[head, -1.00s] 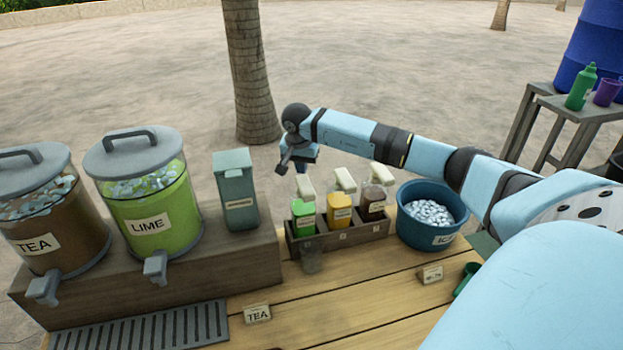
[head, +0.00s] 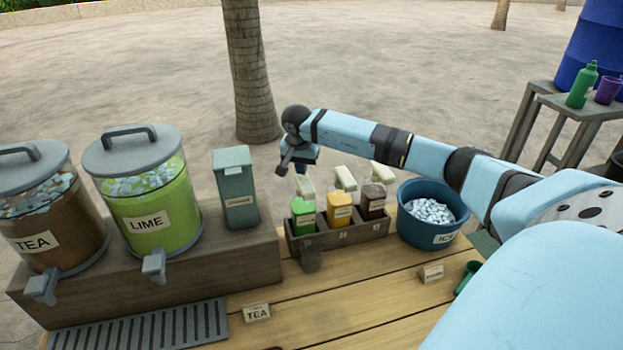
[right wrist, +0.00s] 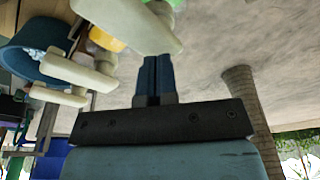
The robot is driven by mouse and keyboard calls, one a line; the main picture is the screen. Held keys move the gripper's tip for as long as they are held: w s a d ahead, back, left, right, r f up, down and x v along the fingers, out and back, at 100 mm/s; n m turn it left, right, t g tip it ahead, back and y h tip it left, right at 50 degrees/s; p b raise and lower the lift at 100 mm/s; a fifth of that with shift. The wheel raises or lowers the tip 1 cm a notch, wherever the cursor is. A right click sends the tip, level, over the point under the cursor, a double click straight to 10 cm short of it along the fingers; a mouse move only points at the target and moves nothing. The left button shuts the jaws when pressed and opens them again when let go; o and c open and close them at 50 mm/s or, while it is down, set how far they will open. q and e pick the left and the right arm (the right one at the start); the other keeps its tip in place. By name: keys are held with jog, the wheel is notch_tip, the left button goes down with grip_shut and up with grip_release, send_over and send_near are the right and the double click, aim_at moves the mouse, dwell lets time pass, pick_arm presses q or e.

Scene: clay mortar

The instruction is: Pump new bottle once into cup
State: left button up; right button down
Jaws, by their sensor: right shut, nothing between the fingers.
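Three pump bottles with pale pump heads stand in a wooden rack: a green one (head: 304,222), a yellow one (head: 340,212) and a dark brown one (head: 374,207). I cannot tell which is the new bottle. A clear cup (head: 311,260) stands on the table in front of the green bottle; its contents are unclear. My right gripper (head: 302,169) is shut and empty, pointing down just above the green bottle's pump head (head: 304,187). In the right wrist view its closed fingers (right wrist: 153,68) are close to a pale pump head (right wrist: 128,22); contact is unclear. My left gripper is out of view.
A blue ice bucket (head: 431,232) stands right of the rack (head: 345,236). A grey-green box (head: 237,190) and the lime dispenser (head: 150,210) and tea dispenser (head: 45,240) stand on a wooden step at left. The front table planks are mostly clear, with small label signs.

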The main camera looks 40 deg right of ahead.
jog(key=shift+f+b, duration=0.85)
jog(key=shift+f, duration=0.55)
jog(key=shift+r+p, duration=1)
jog(key=shift+r, duration=0.9)
jog(key=shift+r, duration=0.1)
notch_tip(320, 180, up, 6)
jog(key=p, duration=0.3)
